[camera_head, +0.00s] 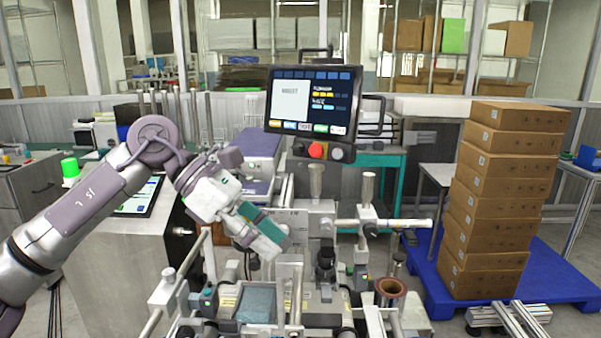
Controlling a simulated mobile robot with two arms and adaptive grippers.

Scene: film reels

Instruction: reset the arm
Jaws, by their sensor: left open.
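My left arm (95,205) comes in from the left and bends down at its purple elbow joint. My left gripper (274,239) hangs above the front part of a metal machine (310,213), pointing down and to the right. Its jaws are open, with a teal-green surface on the upper side and a pale finger below. I see nothing held in it. My right gripper is not in view.
A control screen (312,100) with a red button (316,150) stands above the machine. A brown ring-shaped part (391,287) sits at the machine's right. Stacked cardboard boxes (505,195) stand on a blue pallet (560,276). A grey cabinet (130,262) is beside my left arm.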

